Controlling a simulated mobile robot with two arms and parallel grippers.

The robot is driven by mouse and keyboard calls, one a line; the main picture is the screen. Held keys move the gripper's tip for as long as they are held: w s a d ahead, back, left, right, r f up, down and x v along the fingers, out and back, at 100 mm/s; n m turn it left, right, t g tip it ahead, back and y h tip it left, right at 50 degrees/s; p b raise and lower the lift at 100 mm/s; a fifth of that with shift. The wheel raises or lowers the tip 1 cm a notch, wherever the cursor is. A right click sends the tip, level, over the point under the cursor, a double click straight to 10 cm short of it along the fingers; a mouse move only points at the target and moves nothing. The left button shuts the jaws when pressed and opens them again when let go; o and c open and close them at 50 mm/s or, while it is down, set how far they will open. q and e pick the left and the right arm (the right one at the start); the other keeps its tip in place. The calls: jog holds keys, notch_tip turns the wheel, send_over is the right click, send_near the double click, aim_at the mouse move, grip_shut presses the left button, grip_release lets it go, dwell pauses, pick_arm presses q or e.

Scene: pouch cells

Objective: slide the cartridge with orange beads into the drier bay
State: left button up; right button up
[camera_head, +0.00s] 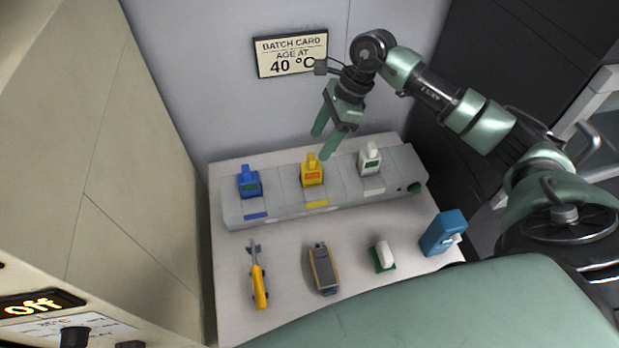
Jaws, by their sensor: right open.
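A long grey block (280,188) with a blue, a yellow and a white label on its front edge lies along the back of the table. The yellow cartridge (312,175) sits in its middle and has an orange-red patch on its face. The blue cartridge (249,183) to its left and the white cartridge (370,160) to its right show green patches. Single beads are too small to make out. My right gripper (326,142) is open and empty, fingers pointing down, just above and behind the yellow cartridge. I cannot tell which part is the drier bay. My left gripper is not in view.
On the table (231,275) lie a yellow-handled tool (259,287), a grey-and-yellow device (323,270), a white-and-green block (384,256) and a blue device (441,233). A batch card (290,52) reads 40 °C.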

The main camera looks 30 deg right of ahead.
aim_at(311, 171)
notch_tip(311, 171, down, 5)
jog(key=b, duration=0.3)
jog(key=shift+w+r, duration=0.15)
jog(key=shift+a+f, duration=0.3)
jog(key=shift+f, duration=0.25)
jog(key=p+x, duration=0.3)
jog(key=x, duration=0.2)
jog(key=shift+f, duration=0.7)
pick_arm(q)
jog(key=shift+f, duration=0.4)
pick_arm(e)
jog(key=shift+c, duration=0.4)
jog(key=shift+w, duration=0.1)
grip_shut()
